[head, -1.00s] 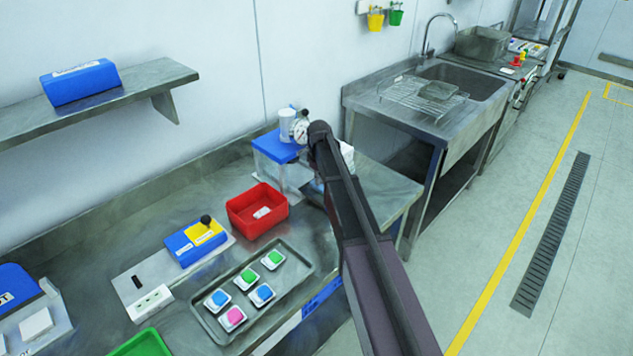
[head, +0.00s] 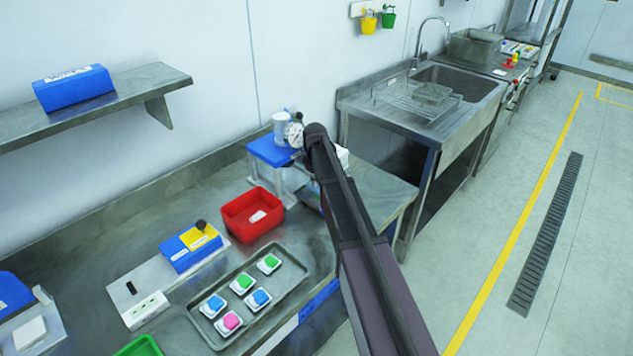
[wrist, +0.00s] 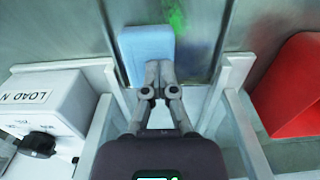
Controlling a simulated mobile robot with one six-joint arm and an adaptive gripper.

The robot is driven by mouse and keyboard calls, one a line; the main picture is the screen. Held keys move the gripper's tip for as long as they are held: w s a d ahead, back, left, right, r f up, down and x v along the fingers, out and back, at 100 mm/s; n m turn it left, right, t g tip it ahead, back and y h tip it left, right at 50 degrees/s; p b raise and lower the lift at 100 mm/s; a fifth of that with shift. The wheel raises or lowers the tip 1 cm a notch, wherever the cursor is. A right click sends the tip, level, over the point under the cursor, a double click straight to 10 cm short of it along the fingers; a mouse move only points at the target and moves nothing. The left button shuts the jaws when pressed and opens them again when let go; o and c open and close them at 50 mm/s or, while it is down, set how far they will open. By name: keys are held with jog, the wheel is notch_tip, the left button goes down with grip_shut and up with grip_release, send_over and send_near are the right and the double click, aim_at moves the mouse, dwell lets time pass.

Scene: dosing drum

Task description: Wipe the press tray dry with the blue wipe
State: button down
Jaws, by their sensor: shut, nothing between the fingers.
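The blue wipe (wrist: 147,48) is a light blue rectangle lying flat at the upper middle of the wrist view. My gripper (wrist: 158,68) is shut with its fingertips over the wipe's near edge. I cannot tell whether they touch it. Shiny metal (wrist: 205,60) with a green patch (wrist: 176,18) lies around the wipe; I cannot make out the press tray's outline there. In the head view the press, with a blue top (head: 270,150) and a round gauge (head: 294,134), stands at the back of the bench. My arm hides the gripper and wipe there.
Pale uprights (wrist: 226,85) flank my gripper closely. A white box marked LOAD (wrist: 45,100) is at left, and a red bin (wrist: 292,85) at right. In the head view, a metal tray (head: 288,285) holds several small cups, near a blue and yellow block (head: 190,248).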

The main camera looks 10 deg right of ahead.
jog(key=shift+s+a, duration=1)
jog(key=shift+a, duration=0.3)
jog(key=shift+w+d, duration=0.1)
jog(key=shift+d, duration=0.05)
jog(key=shift+w+d, duration=1)
jog(key=shift+d, duration=0.3)
jog(key=shift+s+a, duration=0.15)
jog(key=shift+s+a, duration=0.55)
jog(key=shift+a, duration=0.2)
jog(key=shift+s+a, duration=0.5)
jog(key=shift+a, duration=0.2)
